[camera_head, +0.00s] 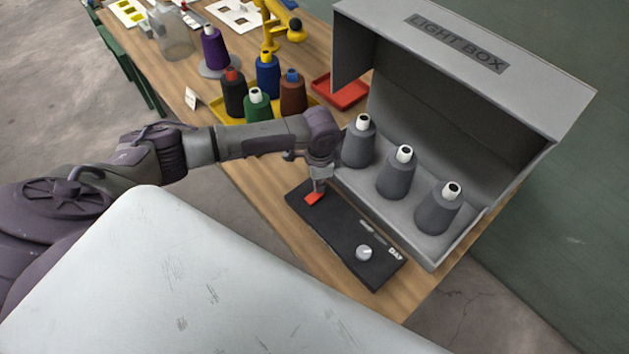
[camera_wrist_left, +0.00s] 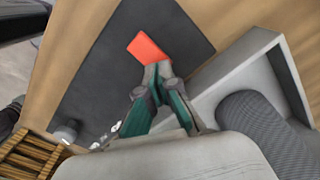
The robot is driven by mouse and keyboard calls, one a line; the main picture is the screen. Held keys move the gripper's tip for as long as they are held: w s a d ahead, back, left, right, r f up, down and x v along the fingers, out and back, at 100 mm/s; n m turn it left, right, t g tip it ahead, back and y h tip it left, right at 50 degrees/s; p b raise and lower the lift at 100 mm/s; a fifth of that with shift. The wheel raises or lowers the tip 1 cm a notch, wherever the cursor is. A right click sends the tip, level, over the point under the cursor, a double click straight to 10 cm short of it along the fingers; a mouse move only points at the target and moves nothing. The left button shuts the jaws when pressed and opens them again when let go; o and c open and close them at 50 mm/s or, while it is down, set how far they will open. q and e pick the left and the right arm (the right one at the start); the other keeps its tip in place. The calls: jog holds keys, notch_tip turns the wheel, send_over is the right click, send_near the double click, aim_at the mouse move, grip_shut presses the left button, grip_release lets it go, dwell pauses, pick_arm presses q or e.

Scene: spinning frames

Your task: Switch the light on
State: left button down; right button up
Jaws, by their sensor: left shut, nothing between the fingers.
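A dark control panel (camera_head: 340,240) lies on the table in front of the grey light box (camera_head: 490,100). A red rocker switch (camera_head: 314,198) sits at the panel's far left end, and a round light knob (camera_head: 364,253) near a "DAY" label sits at the other end. My left gripper (camera_head: 319,187) is shut and empty, pointing down with its tips at the red switch. In the left wrist view the fingertips (camera_wrist_left: 158,72) are beside the edge of the red switch (camera_wrist_left: 147,48); I cannot tell whether they touch it. My right gripper is not in view.
Grey cones (camera_head: 397,177) of thread stand inside the light box, close to my left gripper. Coloured thread cones (camera_head: 267,78) stand on a yellow tray behind my left arm, with a red tray (camera_head: 341,93) beside them. The wooden table (camera_head: 270,200) is bare left of the panel.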

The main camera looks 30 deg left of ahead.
pick_arm(q)
jog(key=shift+f+b, duration=0.45)
jog(key=shift+f, duration=0.45)
dwell(0.3)
notch_tip(320, 180, up, 7)
jog(key=p, duration=0.8)
jog(key=shift+r, duration=0.1)
dwell(0.3)
